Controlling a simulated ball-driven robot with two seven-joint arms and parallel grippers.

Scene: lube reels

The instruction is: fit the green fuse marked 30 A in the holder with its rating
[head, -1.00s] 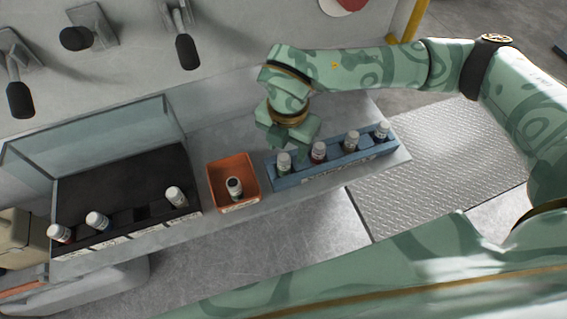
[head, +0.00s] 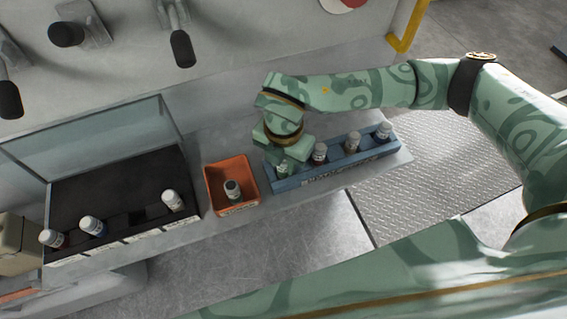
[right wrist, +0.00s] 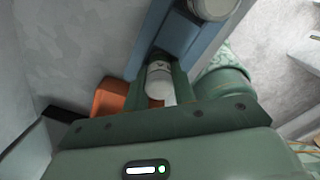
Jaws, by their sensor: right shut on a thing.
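My right gripper (head: 282,162) is at the left end of the blue rack (head: 335,171). It is shut on the leftmost fuse (head: 283,169), which has a white cap and looks green below it. In the right wrist view the same white-capped fuse (right wrist: 159,82) sits between the fingers, over the rack's end. I cannot read its marking. The black holder block (head: 115,186) at the left carries several positions along its front, with labels too small to read. White-capped fuses stand in three of them, and a dark gap (head: 137,216) shows between the second and third.
An orange bin (head: 210,196) with one dark fuse (head: 233,190) stands between the block and the rack. More capped fuses (head: 319,153) stand in the rack. A clear panel (head: 100,145) rises behind the block. Black-handled levers (head: 182,48) are on the wall.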

